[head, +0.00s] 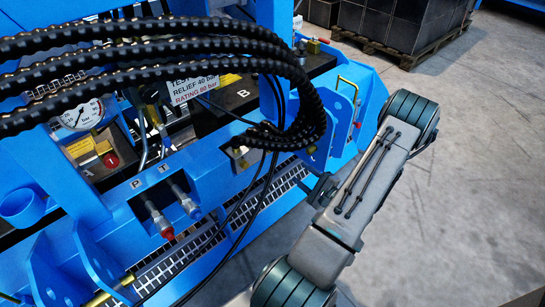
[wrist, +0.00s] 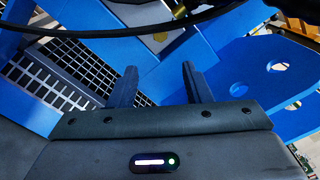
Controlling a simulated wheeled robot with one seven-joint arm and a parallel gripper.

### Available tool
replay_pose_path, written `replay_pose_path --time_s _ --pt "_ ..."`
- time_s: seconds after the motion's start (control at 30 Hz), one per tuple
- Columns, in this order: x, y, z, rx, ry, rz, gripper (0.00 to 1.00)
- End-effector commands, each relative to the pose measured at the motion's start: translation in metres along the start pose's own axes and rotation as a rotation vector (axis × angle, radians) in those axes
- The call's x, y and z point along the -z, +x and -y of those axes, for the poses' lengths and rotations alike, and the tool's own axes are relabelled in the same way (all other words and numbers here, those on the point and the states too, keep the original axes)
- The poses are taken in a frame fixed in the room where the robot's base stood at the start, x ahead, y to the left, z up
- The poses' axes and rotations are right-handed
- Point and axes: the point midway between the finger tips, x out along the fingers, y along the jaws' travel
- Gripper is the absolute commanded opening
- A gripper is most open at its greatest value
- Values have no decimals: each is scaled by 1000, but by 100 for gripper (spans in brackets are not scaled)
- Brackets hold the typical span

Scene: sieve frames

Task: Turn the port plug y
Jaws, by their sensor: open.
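I cannot make out a label y in either view, so I cannot tell which fitting is the port plug y. A light metal plate with a brass-coloured round part (head: 241,156) sits on the blue beam in the head view, partly behind black hoses. A similar brass-coloured round part (wrist: 160,37) shows at the top of the wrist view, beyond the fingers. My gripper (wrist: 158,77) is open and empty, with its two dark fingers apart. In the head view my gripper (head: 316,186) is right of the blue beam, apart from the plate.
Thick black ribbed hoses (head: 230,52) arch over the blue frame, and thin black cables hang down. A red-ended fitting (head: 161,222) and a blue-ended fitting (head: 187,203) stick out below P and T. A blue bracket (head: 335,118) stands near my gripper.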

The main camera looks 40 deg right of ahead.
Motion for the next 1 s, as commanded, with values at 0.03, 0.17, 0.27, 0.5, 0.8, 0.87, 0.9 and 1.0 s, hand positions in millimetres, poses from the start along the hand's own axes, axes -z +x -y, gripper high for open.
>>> replay_pose_path --time_s 0.03,0.17,0.27,0.5,0.8,0.87,0.9,1.0 --pt "2 2 -1 5 0 -4 45" --pt "2 18 -1 6 -2 -2 45" --pt "3 38 -1 6 -1 -1 45" --pt "2 90 -2 4 -1 1 45" --pt "1 131 0 4 0 -1 45" --pt "1 134 0 3 1 -1 45" --pt "0 136 0 3 1 -1 45" --pt "0 137 0 2 1 -1 45"
